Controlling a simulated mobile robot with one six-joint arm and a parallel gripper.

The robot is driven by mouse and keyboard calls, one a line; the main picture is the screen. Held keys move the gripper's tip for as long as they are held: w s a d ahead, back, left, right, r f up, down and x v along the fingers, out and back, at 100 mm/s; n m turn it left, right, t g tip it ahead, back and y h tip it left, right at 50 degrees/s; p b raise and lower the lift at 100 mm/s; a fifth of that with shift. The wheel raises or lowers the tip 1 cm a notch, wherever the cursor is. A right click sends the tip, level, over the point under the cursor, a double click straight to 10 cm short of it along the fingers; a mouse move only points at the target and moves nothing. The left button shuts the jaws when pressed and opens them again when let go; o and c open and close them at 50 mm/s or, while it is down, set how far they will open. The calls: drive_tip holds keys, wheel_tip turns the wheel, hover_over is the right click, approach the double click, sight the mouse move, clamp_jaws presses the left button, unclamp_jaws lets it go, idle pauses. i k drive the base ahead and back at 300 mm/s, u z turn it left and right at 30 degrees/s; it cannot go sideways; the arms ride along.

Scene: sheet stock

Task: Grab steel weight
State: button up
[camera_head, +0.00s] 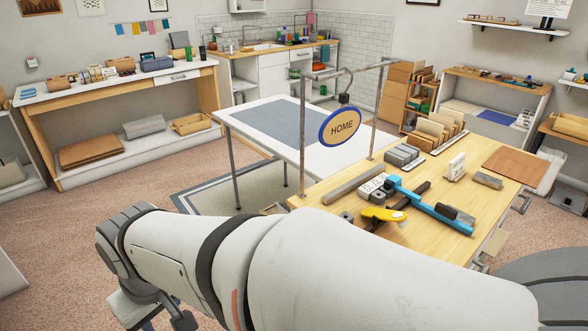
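The wooden workbench (425,240) on the right holds several grey metal-looking pieces. A group of grey blocks (403,156) sits near its back edge, a single grey block (487,180) lies toward the right, and a long grey bar (353,185) lies at the left. A small dark round piece (346,216) sits near the front left. I cannot tell for sure which is the steel weight. My gripper (150,312) shows only partly at the lower left, below my wrist, away from the bench. Its fingertips are not clear.
A blue clamp-like tool (430,207) and a yellow-handled tool (384,214) lie mid-bench. A white table (230,113) stands behind. Carpet at left is clear. My arm hides the bench's front.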

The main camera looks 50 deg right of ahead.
sight(468, 219)
drive_tip(key=u, duration=0.2)
drive_tip(key=k, duration=1.7)
drive_tip(key=z, duration=2.1)
drive_tip(key=i, duration=1)
drive_tip(key=z, duration=0.05)
